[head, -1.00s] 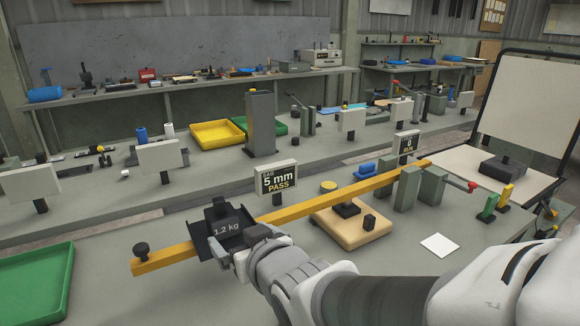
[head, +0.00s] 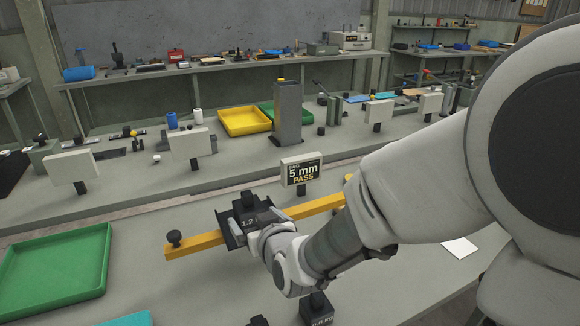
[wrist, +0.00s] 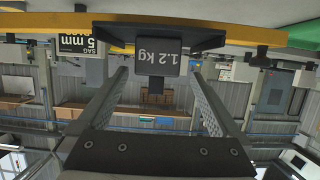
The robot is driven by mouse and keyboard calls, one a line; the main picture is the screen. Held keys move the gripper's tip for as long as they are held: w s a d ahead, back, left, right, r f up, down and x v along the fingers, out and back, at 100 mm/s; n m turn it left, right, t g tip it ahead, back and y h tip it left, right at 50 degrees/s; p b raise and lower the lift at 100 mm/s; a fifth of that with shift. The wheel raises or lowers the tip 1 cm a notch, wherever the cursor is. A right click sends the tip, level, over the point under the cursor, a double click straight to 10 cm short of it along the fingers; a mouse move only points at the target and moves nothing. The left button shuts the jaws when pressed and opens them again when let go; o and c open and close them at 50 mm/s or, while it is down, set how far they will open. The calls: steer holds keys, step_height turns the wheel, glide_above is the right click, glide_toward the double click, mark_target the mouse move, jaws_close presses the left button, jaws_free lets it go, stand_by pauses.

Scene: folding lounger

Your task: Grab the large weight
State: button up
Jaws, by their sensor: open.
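The large weight (head: 247,204) is a dark block marked 1.2 kg in the wrist view (wrist: 157,58). It sits on a black tray (head: 226,228) at the yellow beam (head: 196,244). My gripper (head: 262,222) is at the weight's near side. In the wrist view, which looks upside down, my gripper (wrist: 160,76) is open. Its two fingers point toward the weight, one to each side, with gaps showing. The weight's far side is hidden.
A sign (head: 302,170) reads 5 mm PASS behind the beam. A green tray (head: 57,264) lies at the left. A smaller dark weight (head: 317,308) stands at the bottom edge. My arm hides the right part of the bench.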

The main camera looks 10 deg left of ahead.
mark_target(245, 204)
steer(key=b+x, duration=0.1)
steer(key=x, duration=0.8)
steer(key=shift+w, duration=0.35)
jaws_close()
steer(key=shift+r, duration=0.2)
